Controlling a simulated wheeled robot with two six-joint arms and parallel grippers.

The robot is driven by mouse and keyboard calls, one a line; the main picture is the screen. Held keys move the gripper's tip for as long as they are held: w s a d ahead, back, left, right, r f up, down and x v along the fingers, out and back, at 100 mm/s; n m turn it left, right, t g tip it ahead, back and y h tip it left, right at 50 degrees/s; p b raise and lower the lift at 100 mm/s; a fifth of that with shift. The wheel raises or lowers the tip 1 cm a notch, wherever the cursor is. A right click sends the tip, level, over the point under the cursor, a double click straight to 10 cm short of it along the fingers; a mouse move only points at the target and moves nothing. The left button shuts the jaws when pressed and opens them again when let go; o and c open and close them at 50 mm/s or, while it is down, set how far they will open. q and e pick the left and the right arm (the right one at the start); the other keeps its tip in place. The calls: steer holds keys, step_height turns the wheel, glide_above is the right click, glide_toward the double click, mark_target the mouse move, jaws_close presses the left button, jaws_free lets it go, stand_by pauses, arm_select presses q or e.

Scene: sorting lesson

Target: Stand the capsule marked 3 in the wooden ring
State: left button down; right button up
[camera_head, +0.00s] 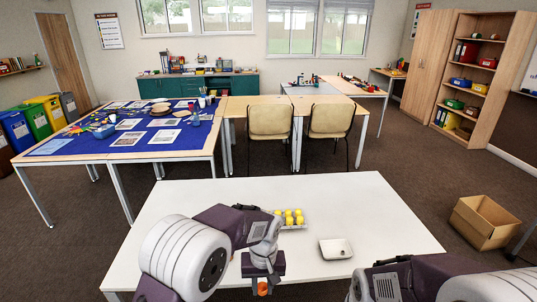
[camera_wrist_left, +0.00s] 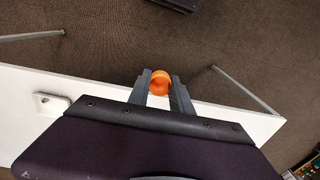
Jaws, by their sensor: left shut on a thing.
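My left gripper (camera_head: 262,281) is shut on a small orange rounded piece (camera_head: 262,289), low at the front edge of the white table. In the left wrist view the orange piece (camera_wrist_left: 161,82) sits between the two grey fingers (camera_wrist_left: 157,88), with dark carpet behind it. No number can be read on it, so I cannot tell whether it is the capsule marked 3. Several yellow rounded pieces (camera_head: 289,217) stand in a pale tray behind my left gripper. I cannot make out a wooden ring in either view. My right gripper is outside the frame.
The table's right part is clear. A cardboard box (camera_head: 484,222) stands on the floor at right.

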arm_select(q)
steer(key=s+a+f, duration=0.1)
steer(key=s+a, duration=0.1)
steer(key=a, duration=0.6)
steer(key=s+a+f+m, duration=0.1)
steer(key=s+a, duration=0.2)
steer(key=a, duration=0.6)
steer(key=shift+a+f, duration=0.15)
steer(key=shift+f, duration=0.05)
